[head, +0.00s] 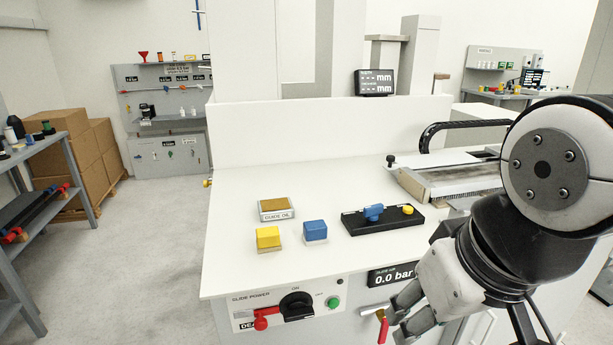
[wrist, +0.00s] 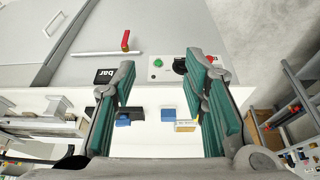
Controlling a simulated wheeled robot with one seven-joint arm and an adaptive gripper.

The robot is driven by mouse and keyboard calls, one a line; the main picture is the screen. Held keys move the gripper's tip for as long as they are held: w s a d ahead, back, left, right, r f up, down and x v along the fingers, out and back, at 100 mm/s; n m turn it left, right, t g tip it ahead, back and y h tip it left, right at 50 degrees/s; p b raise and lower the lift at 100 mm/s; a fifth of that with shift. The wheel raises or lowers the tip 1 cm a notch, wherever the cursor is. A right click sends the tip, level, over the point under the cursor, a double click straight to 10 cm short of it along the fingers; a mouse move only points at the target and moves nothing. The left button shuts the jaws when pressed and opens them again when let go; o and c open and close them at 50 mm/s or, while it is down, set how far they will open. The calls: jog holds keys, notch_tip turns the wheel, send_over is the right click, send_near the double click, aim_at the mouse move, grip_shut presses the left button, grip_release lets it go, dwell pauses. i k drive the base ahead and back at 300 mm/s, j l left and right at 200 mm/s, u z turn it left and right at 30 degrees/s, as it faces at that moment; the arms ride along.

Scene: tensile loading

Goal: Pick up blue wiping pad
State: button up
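The blue wiping pad (head: 315,230) is a small block with a pale base on the white bench top, right of a yellow pad (head: 268,236). The blue pad also shows in the wrist view (wrist: 167,115), between the finger lines but away from them. My gripper (head: 394,317) is in front of the bench's front panel, to the right of and lower in the picture than the pad. In the wrist view its two teal-padded fingers (wrist: 161,68) are wide apart with nothing between them.
A tray labelled guide oil (head: 277,209) lies behind the pads. A black block with blue and yellow knobs (head: 383,219) lies to their right. The front panel has a black knob (head: 296,305) and a red-handled lever (head: 382,328).

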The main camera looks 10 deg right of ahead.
aim_at(314, 232)
jog(key=i+l, duration=0.3)
jog(key=i, duration=0.15)
jog(key=i+l, duration=0.25)
jog(key=i, duration=0.25)
jog(key=u, duration=0.05)
